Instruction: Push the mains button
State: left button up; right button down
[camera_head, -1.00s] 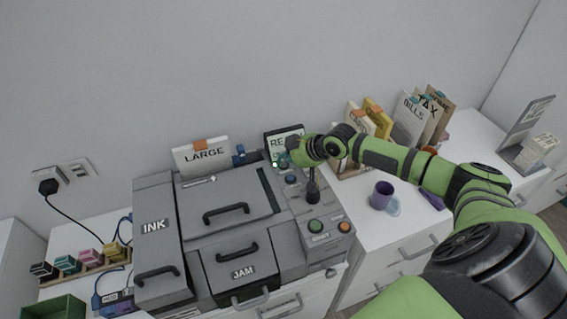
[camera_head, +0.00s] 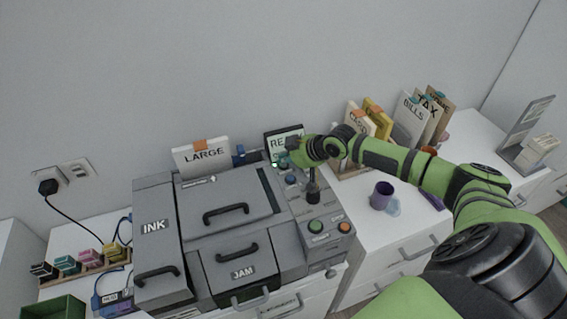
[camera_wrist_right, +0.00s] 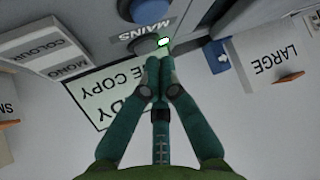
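The grey machine (camera_head: 225,215) stands on the white desk. Its dark round mains button (camera_wrist_right: 143,46) shows in the right wrist view beside the MAINS label, close to a lit green lamp (camera_wrist_right: 166,42). The lamp also shows in the head view (camera_head: 275,164). My right gripper (camera_wrist_right: 158,60) is shut and empty, its two fingertips together right at the edge of the button; I cannot tell whether they touch it. In the head view my right gripper (camera_head: 288,160) is over the back of the control panel and partly hides the button area. My left gripper is not in view.
A display (camera_head: 283,142) stands just behind the panel. A blue knob (camera_head: 291,180), a dark lever (camera_head: 313,190), a green button (camera_head: 316,226) and an orange button (camera_head: 344,227) are on the panel. A purple cup (camera_head: 381,196) stands to the right.

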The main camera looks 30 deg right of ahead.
aim_at(285, 166)
jog(key=shift+f, duration=0.4)
jog(key=shift+r, duration=0.1)
jog(key=shift+r+p, duration=0.35)
jog(key=shift+p, duration=0.1)
notch_tip(285, 166, up, 6)
jog(key=p, duration=0.5)
jog(key=shift+r+p, duration=0.1)
jog(key=shift+p, duration=0.2)
dwell(1.7)
